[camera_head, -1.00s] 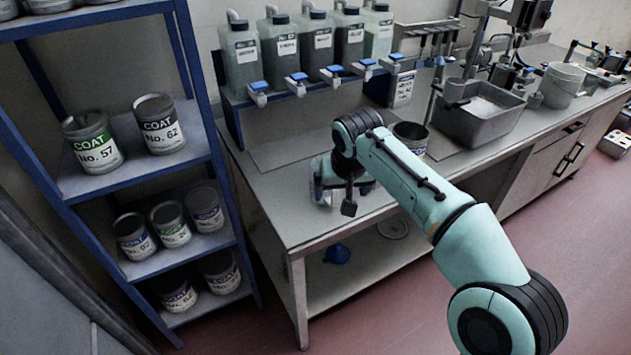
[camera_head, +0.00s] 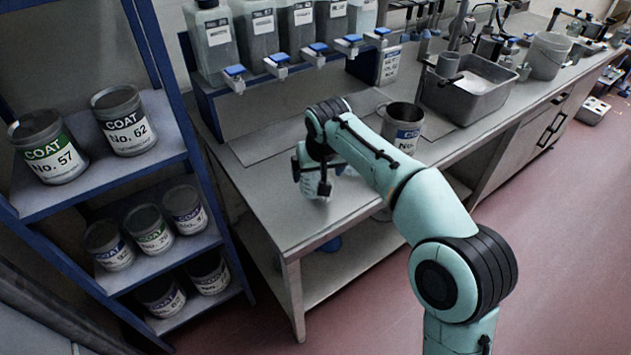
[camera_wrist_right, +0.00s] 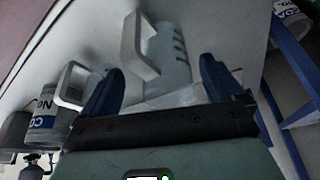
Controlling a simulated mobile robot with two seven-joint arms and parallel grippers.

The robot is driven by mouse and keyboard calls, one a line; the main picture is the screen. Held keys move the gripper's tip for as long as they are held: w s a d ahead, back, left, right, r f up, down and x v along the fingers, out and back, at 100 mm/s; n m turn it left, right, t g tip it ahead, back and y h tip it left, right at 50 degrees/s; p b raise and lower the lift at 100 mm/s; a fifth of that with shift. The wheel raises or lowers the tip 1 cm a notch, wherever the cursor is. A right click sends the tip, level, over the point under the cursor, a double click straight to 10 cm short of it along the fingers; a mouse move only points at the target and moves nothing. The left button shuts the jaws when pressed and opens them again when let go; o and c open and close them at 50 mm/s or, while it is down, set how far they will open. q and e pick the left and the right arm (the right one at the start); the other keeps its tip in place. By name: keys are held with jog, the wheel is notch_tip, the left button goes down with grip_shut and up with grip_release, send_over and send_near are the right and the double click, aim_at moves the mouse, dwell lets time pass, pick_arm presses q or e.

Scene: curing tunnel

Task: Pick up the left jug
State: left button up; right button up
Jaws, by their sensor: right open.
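A pale jug with a square handle and dark graduation marks, the left jug (camera_wrist_right: 172,62), stands on the bench in the right wrist view. My right gripper (camera_wrist_right: 158,82) is open, with its blue fingers apart on either side of the jug's near part. I cannot tell whether they touch it. A second jug's handle (camera_wrist_right: 70,86) shows farther left in that view. In the head view my right gripper (camera_head: 312,184) is low over the bench's front left part, and the arm largely hides the jugs. My left gripper is not in view.
A blue shelf (camera_head: 160,170) with several coat cans is close on the left. Several tapped containers (camera_head: 255,35) line the back. A grey sink-like tub (camera_head: 468,98) is farther right.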

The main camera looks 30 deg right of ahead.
aim_at(314, 177)
jog(key=x, duration=0.2)
jog(key=b+x, duration=0.1)
jog(key=x, duration=0.2)
jog(key=shift+w+a, duration=0.15)
jog(key=shift+w, duration=0.2)
jog(key=c, duration=1.1)
jog(key=shift+o, duration=0.2)
jog(key=shift+r, duration=0.15)
